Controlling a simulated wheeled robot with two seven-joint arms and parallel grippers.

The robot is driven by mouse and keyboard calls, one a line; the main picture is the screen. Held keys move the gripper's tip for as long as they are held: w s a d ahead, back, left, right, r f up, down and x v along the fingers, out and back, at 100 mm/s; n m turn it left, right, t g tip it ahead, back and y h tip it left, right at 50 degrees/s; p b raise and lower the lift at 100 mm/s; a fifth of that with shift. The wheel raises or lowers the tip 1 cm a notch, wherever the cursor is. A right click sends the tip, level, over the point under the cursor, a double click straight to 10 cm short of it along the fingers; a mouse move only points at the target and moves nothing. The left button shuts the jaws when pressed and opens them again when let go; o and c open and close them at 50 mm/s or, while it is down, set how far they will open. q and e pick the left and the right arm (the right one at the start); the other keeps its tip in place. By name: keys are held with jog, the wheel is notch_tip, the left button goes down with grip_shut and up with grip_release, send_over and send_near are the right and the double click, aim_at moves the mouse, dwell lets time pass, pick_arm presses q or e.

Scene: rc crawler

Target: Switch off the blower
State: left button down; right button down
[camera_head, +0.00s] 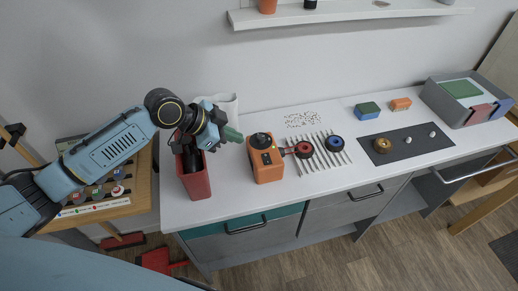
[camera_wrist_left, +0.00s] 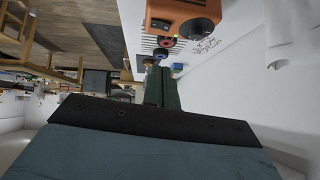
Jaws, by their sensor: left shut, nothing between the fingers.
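An orange box-shaped device (camera_head: 268,171), which I take for the blower, stands on the white counter. It has a round black part on top, a dark front panel and a small green light. In the left wrist view the orange device (camera_wrist_left: 163,12) is at the top, with a round black part facing the camera. My left gripper (camera_head: 239,137), with green fingers, is shut and empty. It is just left of the device and appears apart from it. The fingers also show in the left wrist view (camera_wrist_left: 164,74). I cannot make out a switch clearly. My right gripper is not in view.
A dark red bin (camera_head: 196,184) stands below my left wrist. Right of the device, a red round part (camera_head: 304,149) and a blue one (camera_head: 335,143) lie on a slatted rack. Farther right are a dark mat (camera_head: 410,150) and a grey bin (camera_head: 447,108). A shelf (camera_head: 345,12) is above.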

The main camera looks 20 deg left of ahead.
pick_arm(q)
jog(key=shift+w+a+r, duration=0.1)
jog(key=shift+r, duration=0.3)
send_over(268, 155)
jog(key=s+a, duration=0.2)
jog(key=f, duration=0.6)
jog(key=shift+s+f+p, duration=0.2)
jog(key=shift+f+p, duration=0.2)
jog(key=f, duration=0.3)
jog(key=shift+w+f, duration=0.2)
jog(key=shift+f, duration=0.45)
